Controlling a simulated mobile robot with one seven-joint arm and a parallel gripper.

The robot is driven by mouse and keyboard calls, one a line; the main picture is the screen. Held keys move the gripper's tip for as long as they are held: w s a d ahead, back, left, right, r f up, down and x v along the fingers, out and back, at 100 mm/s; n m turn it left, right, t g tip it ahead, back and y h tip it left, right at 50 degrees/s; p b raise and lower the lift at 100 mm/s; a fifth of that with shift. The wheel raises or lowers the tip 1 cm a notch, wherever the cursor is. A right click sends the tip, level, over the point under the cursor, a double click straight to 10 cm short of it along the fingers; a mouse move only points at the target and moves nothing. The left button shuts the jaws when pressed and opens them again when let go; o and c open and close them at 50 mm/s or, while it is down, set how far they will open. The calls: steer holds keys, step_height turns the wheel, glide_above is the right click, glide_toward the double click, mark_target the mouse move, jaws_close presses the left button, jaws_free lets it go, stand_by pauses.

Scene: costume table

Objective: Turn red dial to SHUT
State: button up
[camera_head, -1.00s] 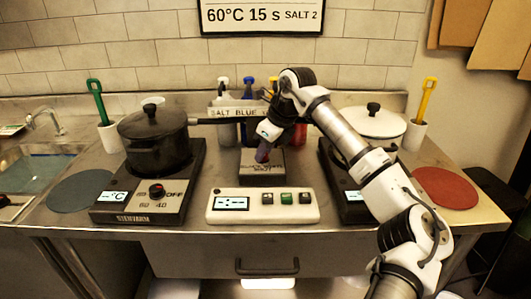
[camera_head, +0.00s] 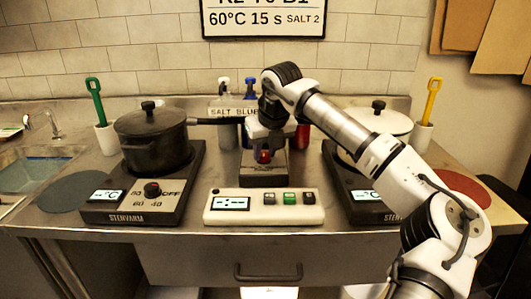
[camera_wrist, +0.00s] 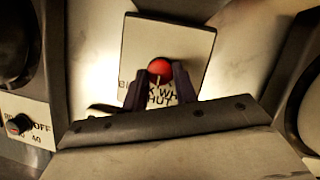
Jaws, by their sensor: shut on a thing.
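The red dial (camera_wrist: 160,70) sits on a small box with a pale top plate (camera_wrist: 180,42) in the wrist view. A pale line marks the dial's face. The plate carries printed words, of which "SHUT" shows below the dial, and the rest is partly covered. My gripper (camera_wrist: 160,85) is shut on the red dial, with a dark finger on each side.
A black pot (camera_head: 152,140) stands on the left hotplate (camera_head: 105,212), its handle reaching right behind my gripper. A white lidded pot (camera_head: 385,124) is on the right hotplate (camera_head: 365,212). A white timer panel (camera_head: 265,218) lies in front of the box. Bottles (camera_head: 224,130) stand behind.

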stand_by(0.4)
steer(key=o, duration=1)
steer(key=shift+c, duration=0.2)
steer(key=shift+r, duration=0.1)
steer(key=v, duration=1.3)
steer(key=shift+s+r+b, duration=0.2)
steer(key=shift+r+b, duration=0.1)
